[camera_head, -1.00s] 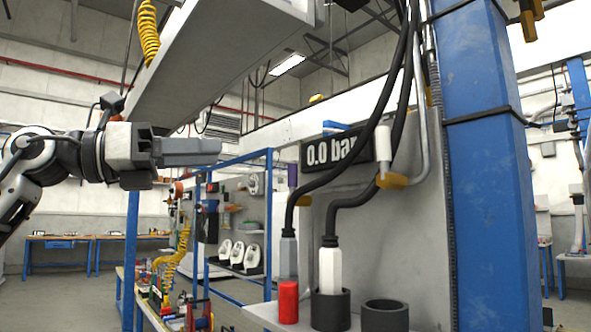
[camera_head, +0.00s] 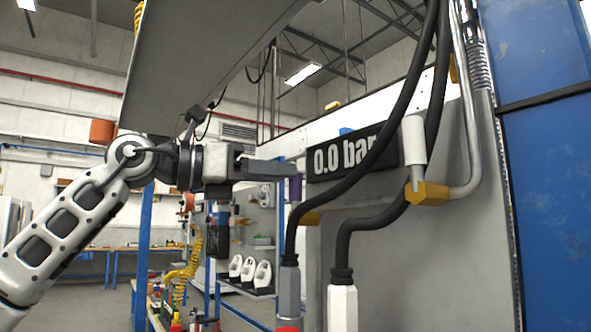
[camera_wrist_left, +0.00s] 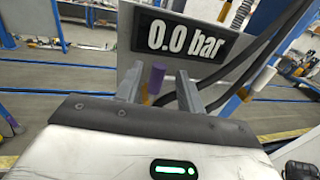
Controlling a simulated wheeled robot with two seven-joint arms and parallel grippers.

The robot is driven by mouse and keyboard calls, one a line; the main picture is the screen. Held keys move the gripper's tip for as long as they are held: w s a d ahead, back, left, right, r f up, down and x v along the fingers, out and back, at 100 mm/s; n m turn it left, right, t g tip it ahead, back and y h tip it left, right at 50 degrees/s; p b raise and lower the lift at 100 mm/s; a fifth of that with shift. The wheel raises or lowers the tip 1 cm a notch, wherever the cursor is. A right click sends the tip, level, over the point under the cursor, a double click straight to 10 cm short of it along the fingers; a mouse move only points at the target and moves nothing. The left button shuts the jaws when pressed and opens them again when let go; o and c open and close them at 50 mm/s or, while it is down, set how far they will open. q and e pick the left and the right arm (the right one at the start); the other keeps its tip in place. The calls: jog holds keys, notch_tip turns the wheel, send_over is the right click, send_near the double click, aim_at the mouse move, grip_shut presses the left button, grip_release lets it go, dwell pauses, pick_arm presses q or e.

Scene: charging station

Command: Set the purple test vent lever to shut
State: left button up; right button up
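The purple lever (camera_head: 297,190) hangs below the left end of the pressure display (camera_head: 350,153), which reads 0.0 bar. In the head view my left gripper (camera_head: 290,172) has its fingertips at the upper part of the lever and partly covers it. In the left wrist view the purple lever (camera_wrist_left: 156,78) shows between the two spread fingers of the left gripper (camera_wrist_left: 160,92), with a brass-coloured part below it. The fingers are open; I cannot tell whether they touch the lever. My right gripper is not in view.
Thick black hoses (camera_head: 370,232) run down in front of the grey panel, close right of the lever. A white-handled valve (camera_head: 414,140) and a blue column (camera_head: 550,165) stand further right. A grey overhead beam (camera_head: 195,55) is above my left arm.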

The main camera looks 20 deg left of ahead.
pick_arm(q)
jog(key=shift+x, duration=2)
grip_shut()
